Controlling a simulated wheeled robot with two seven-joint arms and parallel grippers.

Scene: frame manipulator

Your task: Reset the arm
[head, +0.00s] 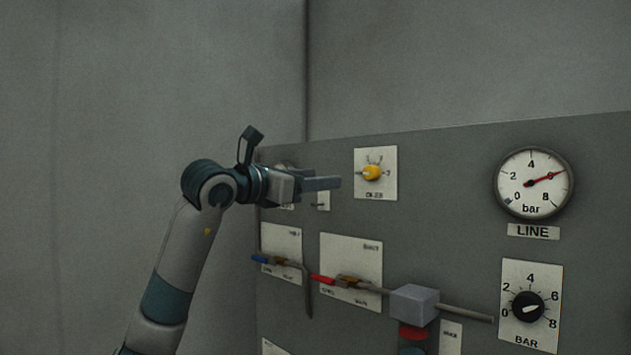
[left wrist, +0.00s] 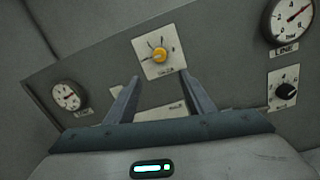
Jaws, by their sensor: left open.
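My left gripper (head: 322,184) is raised in front of the upper left part of a grey panel in the head view. In the left wrist view its two fingers (left wrist: 157,96) stand apart with nothing held between them. A yellow knob (head: 372,173) on a white plate is just right of the fingertips in the head view. In the left wrist view the yellow knob (left wrist: 159,56) appears beyond and between the fingers, apart from them. My right gripper is not in view.
A second gauge (left wrist: 69,96) shows in the left wrist view. Plain walls stand behind.

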